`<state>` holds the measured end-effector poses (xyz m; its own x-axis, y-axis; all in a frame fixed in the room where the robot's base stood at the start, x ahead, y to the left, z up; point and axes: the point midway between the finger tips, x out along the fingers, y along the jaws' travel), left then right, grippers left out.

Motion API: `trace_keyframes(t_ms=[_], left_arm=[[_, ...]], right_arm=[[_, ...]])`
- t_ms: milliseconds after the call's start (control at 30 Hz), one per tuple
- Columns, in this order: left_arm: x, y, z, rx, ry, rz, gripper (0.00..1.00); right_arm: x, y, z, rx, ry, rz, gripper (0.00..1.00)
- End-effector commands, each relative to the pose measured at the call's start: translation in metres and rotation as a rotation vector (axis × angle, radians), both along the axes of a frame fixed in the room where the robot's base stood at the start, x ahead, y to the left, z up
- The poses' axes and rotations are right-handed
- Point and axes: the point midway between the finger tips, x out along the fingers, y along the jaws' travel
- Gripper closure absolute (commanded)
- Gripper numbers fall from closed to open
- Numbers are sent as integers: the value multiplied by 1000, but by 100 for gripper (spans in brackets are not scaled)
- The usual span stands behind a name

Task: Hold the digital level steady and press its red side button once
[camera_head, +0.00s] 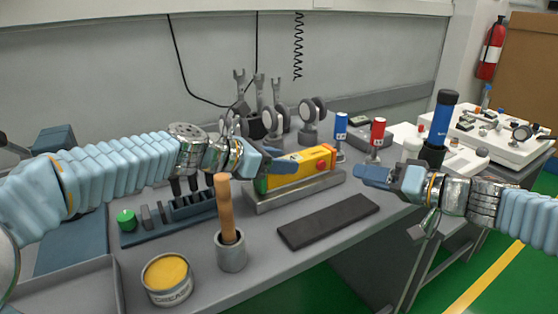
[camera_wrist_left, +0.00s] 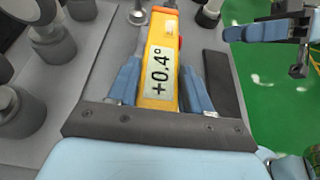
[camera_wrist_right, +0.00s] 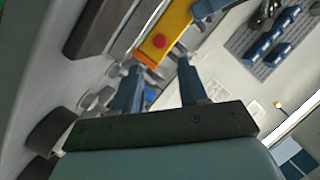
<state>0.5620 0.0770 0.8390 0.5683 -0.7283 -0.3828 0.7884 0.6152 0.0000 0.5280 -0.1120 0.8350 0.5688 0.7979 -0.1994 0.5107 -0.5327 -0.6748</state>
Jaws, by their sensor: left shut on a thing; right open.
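The yellow digital level (camera_head: 302,167) lies along a grey metal block on the bench. Its display reads +0.4° in the left wrist view (camera_wrist_left: 160,72). Its red button (camera_head: 322,165) is on the side near its right end and also shows in the right wrist view (camera_wrist_right: 159,41). My left gripper (camera_head: 276,163) is shut on the level's left part, with one finger on each side in the left wrist view (camera_wrist_left: 158,82). My right gripper (camera_head: 372,178) is open and empty, right of the level and apart from it. In the right wrist view its fingers (camera_wrist_right: 160,80) point towards the button end.
The grey metal block (camera_head: 290,197) bears the level. A dark flat bar (camera_head: 328,221) lies in front. A wooden handle (camera_head: 226,205) stands in a grey cup beside a yellow grease tin (camera_head: 167,278). Blue and red cylinders (camera_head: 377,136) stand behind right.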

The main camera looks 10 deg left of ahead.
Motion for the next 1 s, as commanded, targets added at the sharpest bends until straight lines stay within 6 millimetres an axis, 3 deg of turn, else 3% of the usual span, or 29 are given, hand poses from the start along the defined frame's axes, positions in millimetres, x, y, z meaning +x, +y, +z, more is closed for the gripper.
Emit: trace_keyframes(t_ms=[67,333,1000], left_arm=[[0,0,0,0,0,0,92],[0,0,0,0,0,0,92],[0,0,0,0,0,0,92]], right_arm=[[0,0,0,0,0,0,60],[0,0,0,0,0,0,100],[0,0,0,0,0,0,100]])
